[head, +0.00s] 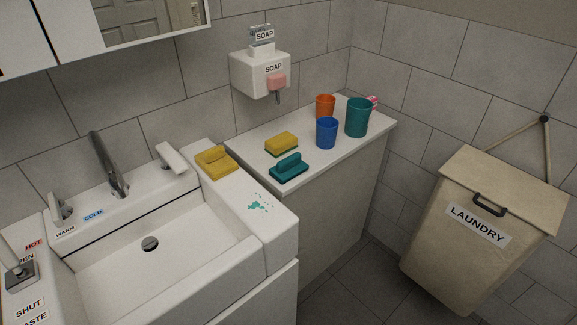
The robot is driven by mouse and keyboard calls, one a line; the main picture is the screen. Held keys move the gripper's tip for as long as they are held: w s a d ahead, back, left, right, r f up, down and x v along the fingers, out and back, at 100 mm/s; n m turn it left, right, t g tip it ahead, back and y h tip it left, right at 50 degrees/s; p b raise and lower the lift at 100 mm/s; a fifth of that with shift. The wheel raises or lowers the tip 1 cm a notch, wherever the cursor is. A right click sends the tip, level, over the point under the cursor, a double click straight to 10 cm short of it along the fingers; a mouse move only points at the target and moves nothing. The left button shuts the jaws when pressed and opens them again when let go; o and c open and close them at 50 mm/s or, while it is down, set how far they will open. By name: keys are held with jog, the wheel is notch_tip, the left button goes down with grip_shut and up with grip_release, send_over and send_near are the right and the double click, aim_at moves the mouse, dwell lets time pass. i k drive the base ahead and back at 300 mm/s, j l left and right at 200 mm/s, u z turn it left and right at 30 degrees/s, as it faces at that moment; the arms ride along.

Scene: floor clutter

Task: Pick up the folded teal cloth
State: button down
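A teal item (289,169) lies near the front edge of the white counter, right of the sink. It is low, with a raised part along its top, and is the only teal piece here that could be the folded cloth. From this picture I cannot make out its folds. Nothing covers it. My gripper is not in view.
A yellow-and-green sponge (281,144) lies just behind it. Blue (326,133), orange (325,106) and teal (357,118) cups stand to the right. A yellow item (216,163) and a teal smear (259,203) are on the sink's edge (278,222). A laundry hamper (470,245) is at right.

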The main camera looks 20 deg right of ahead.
aim_at(288, 168)
jog(key=i+l, duration=0.1)
jog(key=l, duration=0.4)
jog(key=i+l, duration=0.1)
jog(key=l, duration=0.95)
jog(key=i+l, duration=0.15)
jog(key=l, duration=0.4)
jog(key=i+l, duration=0.1)
jog(key=l, duration=0.4)
jog(key=u, duration=0.05)
